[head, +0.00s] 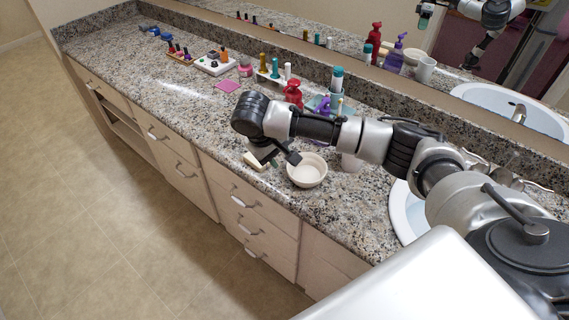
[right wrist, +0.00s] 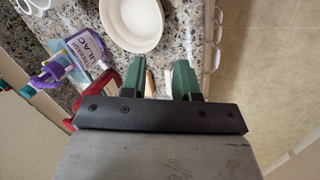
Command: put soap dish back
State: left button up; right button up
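A round cream bowl-like dish (head: 307,171) stands empty near the counter's front edge; it also shows in the right wrist view (right wrist: 134,22). A small pale, flat item (head: 254,162) lies left of it at the front edge, partly hidden by my right gripper (head: 274,157). I cannot tell which of the two is the soap dish. In the right wrist view, my right gripper (right wrist: 162,82) has its green fingers apart. A tan piece (right wrist: 203,112) shows behind them, mostly covered. I see no grip on anything. My left gripper is not in view.
A purple handwash bottle (right wrist: 75,52) and a red pump bottle (head: 293,93) stand behind the dish. A sink (head: 408,212) lies to the right. Small bottles stand along the mirror.

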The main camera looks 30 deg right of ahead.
jog(key=shift+a+r, duration=0.25)
jog(key=shift+r, duration=0.45)
